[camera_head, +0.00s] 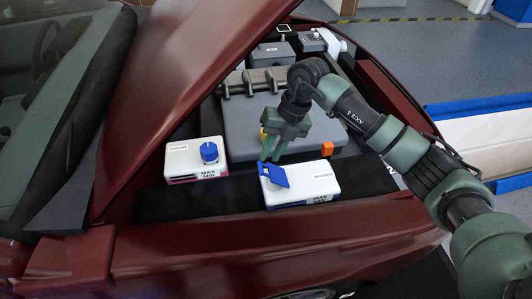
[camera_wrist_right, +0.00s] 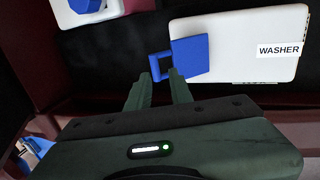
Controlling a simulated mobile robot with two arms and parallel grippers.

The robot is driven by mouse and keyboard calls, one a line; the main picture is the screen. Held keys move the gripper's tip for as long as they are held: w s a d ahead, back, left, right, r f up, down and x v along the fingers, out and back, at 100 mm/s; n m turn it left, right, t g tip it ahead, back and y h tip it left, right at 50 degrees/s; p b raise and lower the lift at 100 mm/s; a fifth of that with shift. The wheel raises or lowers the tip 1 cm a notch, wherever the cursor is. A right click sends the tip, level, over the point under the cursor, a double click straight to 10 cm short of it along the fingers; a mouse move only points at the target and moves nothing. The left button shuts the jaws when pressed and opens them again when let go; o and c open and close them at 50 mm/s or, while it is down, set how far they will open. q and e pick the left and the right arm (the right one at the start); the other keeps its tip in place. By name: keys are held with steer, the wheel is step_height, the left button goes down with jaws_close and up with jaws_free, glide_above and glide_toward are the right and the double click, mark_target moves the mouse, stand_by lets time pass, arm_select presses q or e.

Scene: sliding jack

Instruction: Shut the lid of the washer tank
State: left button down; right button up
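The washer tank (camera_head: 318,178) is a white box with MAX/MIN marks at the front right of the engine bay. It also shows in the right wrist view (camera_wrist_right: 235,28), with a WASHER label. Its blue lid (camera_head: 275,178) is at the tank's left end and looks tilted up; the wrist view shows its flat square and loop-like tab (camera_wrist_right: 159,66). My right gripper (camera_head: 270,157) is just above the lid, pointing down. In the wrist view its fingertips (camera_wrist_right: 160,76) are apart, close to the tab; contact is unclear. My left gripper is out of view.
A second white tank (camera_head: 184,160) with a round blue cap (camera_head: 209,152) stands to the left. Behind lies the grey engine cover (camera_head: 240,124) with an orange piece (camera_head: 327,148). The raised red hood (camera_head: 165,80) is at left. The red front body edge (camera_head: 240,240) is nearest.

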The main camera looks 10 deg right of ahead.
steer(key=d+r+p, duration=0.2)
steer(key=d+r, duration=0.1)
steer(key=shift+d+r, duration=0.2)
steer(key=shift+r, duration=0.05)
stand_by(0.6)
